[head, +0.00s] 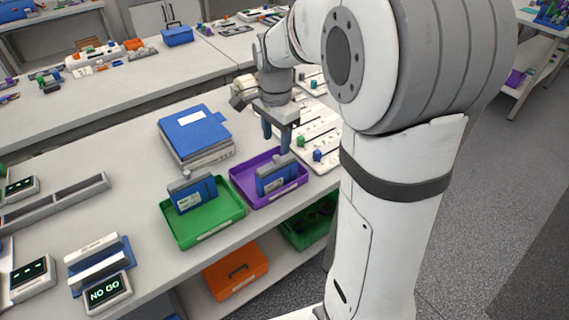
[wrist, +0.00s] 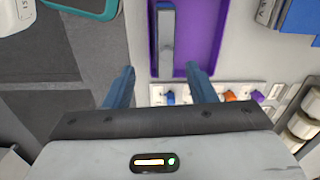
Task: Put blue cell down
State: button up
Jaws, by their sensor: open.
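One blue cell (head: 277,177) with a pale label stands upright in the purple tray (head: 301,183). The wrist view shows this cell (wrist: 166,42) from above, as a narrow grey top with a blue end, inside the purple tray (wrist: 207,35). Another blue cell (head: 193,195) stands in the green tray (head: 212,231) to the left. My gripper (head: 277,137) points down above the back of the purple tray, fingers apart and empty. In the wrist view my gripper's fingers (wrist: 160,72) are spread, with the cell's near end in line with the gap.
A blue-topped box (head: 195,135) stands behind the trays. A white board (head: 318,135) with coloured knobs lies beyond my gripper. A NO GO display (head: 108,291) stands front left. An orange case (head: 235,273) and a green crate (head: 307,229) sit on the lower shelf.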

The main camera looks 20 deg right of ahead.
jog(key=s+r+n+t, duration=0.1)
jog(key=s+n+t, duration=0.1)
jog(key=s+n, duration=1.1)
jog(key=s+a, duration=0.1)
jog(key=s, duration=0.5)
jog(key=shift+t, duration=0.4)
jog(key=shift+w+r, duration=0.1)
